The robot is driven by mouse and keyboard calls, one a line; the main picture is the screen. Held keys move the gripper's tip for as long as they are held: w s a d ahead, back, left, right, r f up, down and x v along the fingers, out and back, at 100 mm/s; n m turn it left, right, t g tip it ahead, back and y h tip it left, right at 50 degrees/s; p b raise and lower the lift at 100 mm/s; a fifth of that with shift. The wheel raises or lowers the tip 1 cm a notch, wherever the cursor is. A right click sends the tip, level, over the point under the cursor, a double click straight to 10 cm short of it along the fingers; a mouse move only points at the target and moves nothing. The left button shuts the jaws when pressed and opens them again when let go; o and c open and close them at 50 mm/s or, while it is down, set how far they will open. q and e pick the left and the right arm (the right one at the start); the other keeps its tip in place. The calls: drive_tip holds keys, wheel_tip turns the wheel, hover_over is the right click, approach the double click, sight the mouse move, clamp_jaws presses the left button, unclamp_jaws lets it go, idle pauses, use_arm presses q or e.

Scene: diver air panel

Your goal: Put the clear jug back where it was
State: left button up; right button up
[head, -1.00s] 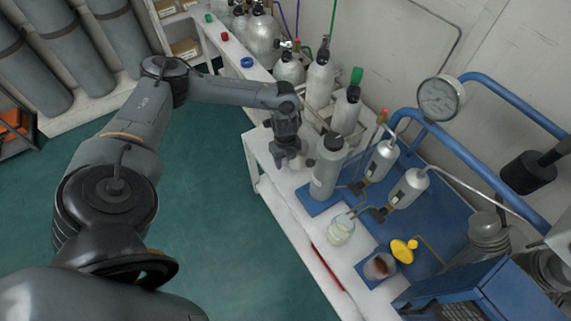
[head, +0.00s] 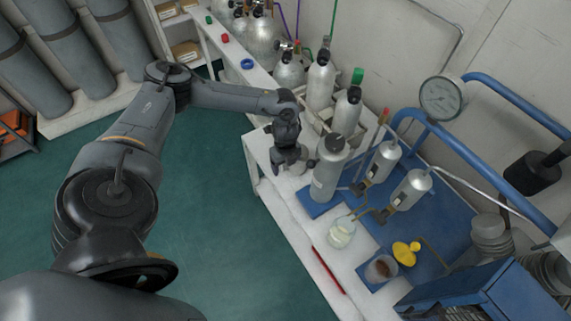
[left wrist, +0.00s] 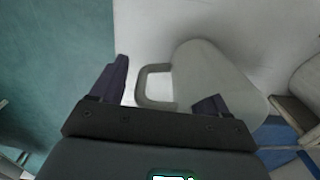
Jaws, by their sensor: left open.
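A pale, see-through jug (left wrist: 215,75) stands on the white bench in the left wrist view, its looped handle (left wrist: 142,85) pointing left. My left gripper (left wrist: 165,84) is open, with the handle between its fingers in that view. The right-hand finger overlaps the jug's body; I cannot tell whether it touches. In the head view my left gripper (head: 289,164) points down low over the bench's left part, beside a grey cylinder (head: 329,168). The jug is mostly hidden behind the gripper there. My right gripper is not in view.
A jar of pale liquid (head: 341,232), a jar with brown contents (head: 381,268) and a yellow lid (head: 406,252) are further along the bench. A red rod (head: 329,270) lies near the front edge. Metal bottles (head: 319,80) stand behind, and a blue rail (head: 480,86) is at right.

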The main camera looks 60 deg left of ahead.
use_arm(q)
drive_tip(key=shift+r, duration=0.1)
wheel_tip(320, 180, up, 11)
drive_tip(key=p, duration=0.4)
drive_tip(key=shift+p, duration=0.4)
drive_tip(key=shift+s+r, duration=0.1)
drive_tip(key=shift+r, duration=0.5)
